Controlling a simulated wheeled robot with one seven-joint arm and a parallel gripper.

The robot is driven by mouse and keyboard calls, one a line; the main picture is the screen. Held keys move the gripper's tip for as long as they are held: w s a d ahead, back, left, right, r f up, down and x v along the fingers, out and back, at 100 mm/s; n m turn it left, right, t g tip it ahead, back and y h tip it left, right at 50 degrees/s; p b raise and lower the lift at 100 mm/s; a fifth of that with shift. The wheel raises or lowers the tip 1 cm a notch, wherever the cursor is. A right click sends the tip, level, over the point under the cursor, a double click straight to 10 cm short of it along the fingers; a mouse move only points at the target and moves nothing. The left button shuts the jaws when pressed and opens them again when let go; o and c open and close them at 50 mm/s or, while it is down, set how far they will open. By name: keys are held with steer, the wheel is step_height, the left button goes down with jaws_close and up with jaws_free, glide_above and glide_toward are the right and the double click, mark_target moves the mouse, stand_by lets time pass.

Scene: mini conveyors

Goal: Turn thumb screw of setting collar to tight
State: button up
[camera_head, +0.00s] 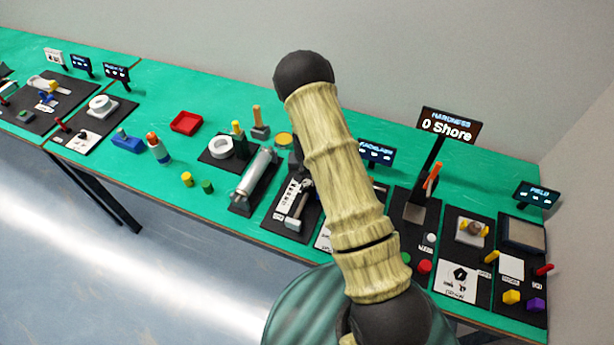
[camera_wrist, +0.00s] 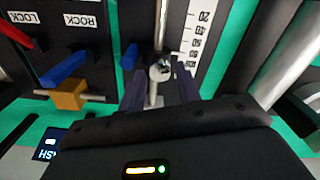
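The setting collar's thumb screw, a small silver round knob (camera_wrist: 158,72), sits on a slim metal rod near the middle of the wrist view. A printed scale with numbers (camera_wrist: 196,40) runs beside it. My gripper (camera_wrist: 160,84) is open, with one dark finger on each side of the screw. I cannot tell whether either finger touches it, or how tight it is. In the head view, the black board with the scale strip (camera_head: 289,196) lies left of my arm. My arm hides part of that area and my gripper.
In the wrist view, a blue lever (camera_wrist: 63,67) and an orange block (camera_wrist: 70,95) stand left of my gripper. A large silver cylinder (camera_wrist: 288,55) is at the right. In the head view, a hardness tester display (camera_head: 448,125) stands right of my arm.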

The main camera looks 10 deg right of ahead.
steer(key=shift+f, duration=0.2)
steer(key=c, duration=0.7)
